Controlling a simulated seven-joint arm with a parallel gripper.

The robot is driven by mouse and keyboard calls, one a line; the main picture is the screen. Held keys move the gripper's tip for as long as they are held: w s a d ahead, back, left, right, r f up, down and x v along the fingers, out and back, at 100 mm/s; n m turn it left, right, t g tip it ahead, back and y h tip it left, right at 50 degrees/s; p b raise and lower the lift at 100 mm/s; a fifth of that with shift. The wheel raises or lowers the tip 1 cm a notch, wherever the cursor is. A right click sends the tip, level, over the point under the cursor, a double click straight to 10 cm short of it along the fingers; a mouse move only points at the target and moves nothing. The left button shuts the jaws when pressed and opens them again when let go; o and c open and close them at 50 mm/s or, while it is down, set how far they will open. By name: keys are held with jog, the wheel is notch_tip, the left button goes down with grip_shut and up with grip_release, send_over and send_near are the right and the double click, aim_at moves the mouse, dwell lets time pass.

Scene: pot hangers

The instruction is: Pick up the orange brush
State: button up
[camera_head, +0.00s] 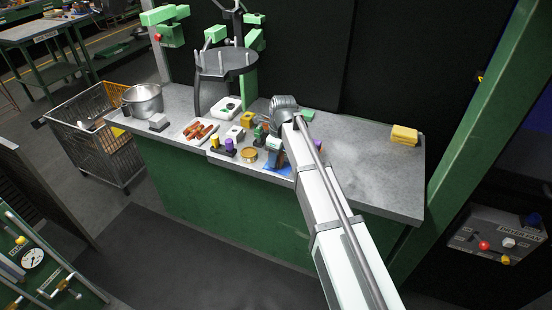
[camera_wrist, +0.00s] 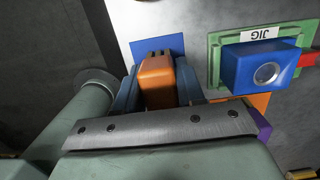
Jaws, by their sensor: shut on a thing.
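The orange brush (camera_wrist: 157,84) shows in the wrist view as an orange block between the two dark blue-grey fingers of my gripper (camera_wrist: 158,78). The fingers are shut on it, one on each side. Its far end shows dark. Its lower part is hidden behind the wrist's metal bar. In the head view my gripper (camera_head: 274,158) is low over the front part of the workbench, and the arm partly hides it. I cannot tell whether the brush touches the bench.
A blue block on a green plate labelled JIG (camera_wrist: 262,62) sits close right of my gripper. In the head view, a tape roll (camera_head: 249,155), purple and yellow items and a metal pot (camera_head: 143,100) stand left.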

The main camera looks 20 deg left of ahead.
jog(key=shift+r, duration=0.1)
notch_tip(320, 180, up, 10)
jog(key=shift+f, duration=0.1)
dwell(0.5)
jog(key=o, duration=0.5)
jog(key=c, duration=0.4)
jog(key=shift+o, duration=0.2)
jog(key=shift+g+y, duration=0.5)
jog(key=shift+y, duration=0.4)
jog(key=a+f, duration=0.1)
jog(key=a, duration=0.2)
jog(key=a+f, duration=0.1)
jog(key=a, duration=0.2)
jog(key=a+f, duration=0.1)
jog(key=a, duration=0.2)
jog(key=shift+w+a, duration=0.25)
jog(key=shift+a, duration=0.05)
jog(key=shift+a+f, duration=0.15)
jog(key=shift+s+f, duration=0.1)
jog(key=shift+f, duration=1.25)
jog(key=shift+s+a+f+t+h, duration=0.15)
jog(key=shift+t+h, duration=0.1)
jog(key=shift+h, duration=0.2)
jog(key=shift+a+f+t+h, duration=0.15)
jog(key=shift+t+h, duration=0.1)
jog(key=shift+h, duration=0.2)
